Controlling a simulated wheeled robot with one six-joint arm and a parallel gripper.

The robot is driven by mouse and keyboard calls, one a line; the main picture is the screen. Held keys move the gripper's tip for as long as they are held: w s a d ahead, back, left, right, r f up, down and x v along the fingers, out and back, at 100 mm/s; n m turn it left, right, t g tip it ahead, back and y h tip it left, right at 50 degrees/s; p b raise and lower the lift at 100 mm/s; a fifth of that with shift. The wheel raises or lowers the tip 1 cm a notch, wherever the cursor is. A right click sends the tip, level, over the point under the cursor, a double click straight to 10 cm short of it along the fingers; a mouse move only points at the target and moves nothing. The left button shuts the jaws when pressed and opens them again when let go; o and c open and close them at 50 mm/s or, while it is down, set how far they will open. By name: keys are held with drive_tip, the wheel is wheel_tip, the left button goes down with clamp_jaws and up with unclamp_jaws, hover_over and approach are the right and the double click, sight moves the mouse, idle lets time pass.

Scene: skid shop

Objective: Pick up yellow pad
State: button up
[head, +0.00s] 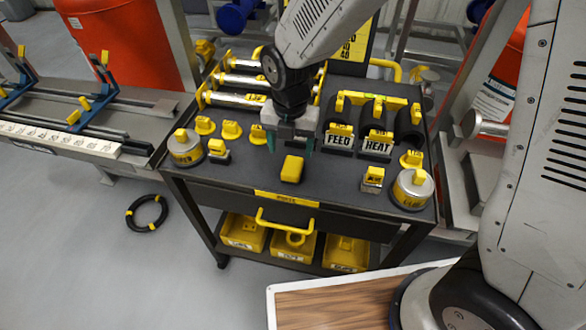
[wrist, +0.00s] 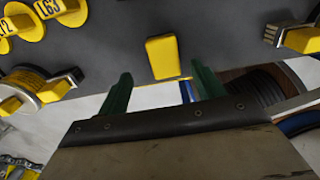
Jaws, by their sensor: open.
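The yellow pad (head: 292,169) is a small block lying on the dark top of the cart (head: 330,185), near the middle of its front part. In the wrist view the pad (wrist: 164,57) lies just beyond and between the two green fingers. My gripper (head: 291,150) is above the cart top, just behind the pad in the head view. In the wrist view its fingers (wrist: 160,80) are apart with nothing between them. The exact height of the fingertips above the cart top is hard to tell.
Black holders labelled FEED (head: 339,139) and HEAT (head: 377,143) stand to the right. Yellow-topped knobs (head: 231,131) stand to the left. Round canisters stand at the left (head: 185,148) and right (head: 411,189) front corners. Bare top surrounds the pad.

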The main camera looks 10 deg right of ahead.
sight(292, 165)
drive_tip(key=f, duration=0.7)
drive_tip(key=shift+s+d, duration=0.15)
drive_tip(key=shift+s, duration=0.15)
drive_tip(key=shift+r, duration=0.1)
drive_tip(key=c, duration=1.1)
